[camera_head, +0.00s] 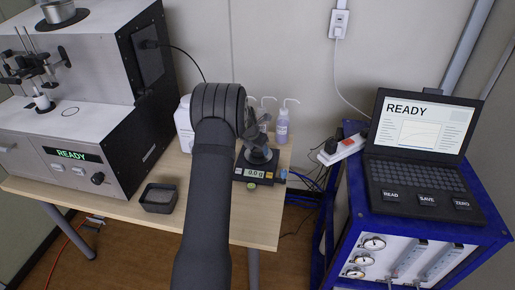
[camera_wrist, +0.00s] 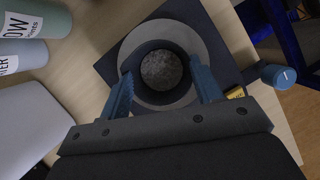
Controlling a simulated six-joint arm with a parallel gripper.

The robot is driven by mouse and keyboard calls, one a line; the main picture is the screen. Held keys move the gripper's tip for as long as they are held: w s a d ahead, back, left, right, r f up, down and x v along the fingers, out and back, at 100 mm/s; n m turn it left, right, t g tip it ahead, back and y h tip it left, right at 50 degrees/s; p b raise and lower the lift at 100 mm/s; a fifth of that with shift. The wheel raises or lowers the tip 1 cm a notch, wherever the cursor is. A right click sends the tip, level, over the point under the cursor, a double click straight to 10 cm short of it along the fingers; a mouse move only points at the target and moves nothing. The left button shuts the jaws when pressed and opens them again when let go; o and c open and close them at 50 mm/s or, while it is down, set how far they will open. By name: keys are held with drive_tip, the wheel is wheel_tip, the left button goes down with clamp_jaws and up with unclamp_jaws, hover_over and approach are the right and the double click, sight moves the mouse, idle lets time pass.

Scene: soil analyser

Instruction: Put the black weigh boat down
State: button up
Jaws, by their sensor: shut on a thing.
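The black weigh boat (camera_wrist: 161,96) is a round dark dish with grey granular material in it. In the wrist view it sits between the two blue fingers of my gripper (camera_wrist: 163,86), which is shut on it. The balance's round grey pan (camera_wrist: 204,38) shows around and beneath the boat. In the head view my gripper (camera_head: 258,140) is over the balance (camera_head: 258,173), whose display reads 0.0 g. My arm and the fingers hide much of the boat there. I cannot tell whether the boat touches the pan.
A square dark container (camera_head: 160,198) stands left of my arm near the table's front edge. Wash bottles (camera_head: 282,125) stand behind the balance. The analyser (camera_head: 75,110) fills the left side. A laptop (camera_head: 418,150) sits on the blue cart at right.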

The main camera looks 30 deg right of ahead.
drive_tip(key=shift+f, duration=0.15)
drive_tip(key=o, duration=0.8)
drive_tip(key=v, duration=1.2)
drive_tip(key=shift+s, duration=0.1)
drive_tip(key=x, duration=1.2)
drive_tip(key=shift+r, duration=1.55)
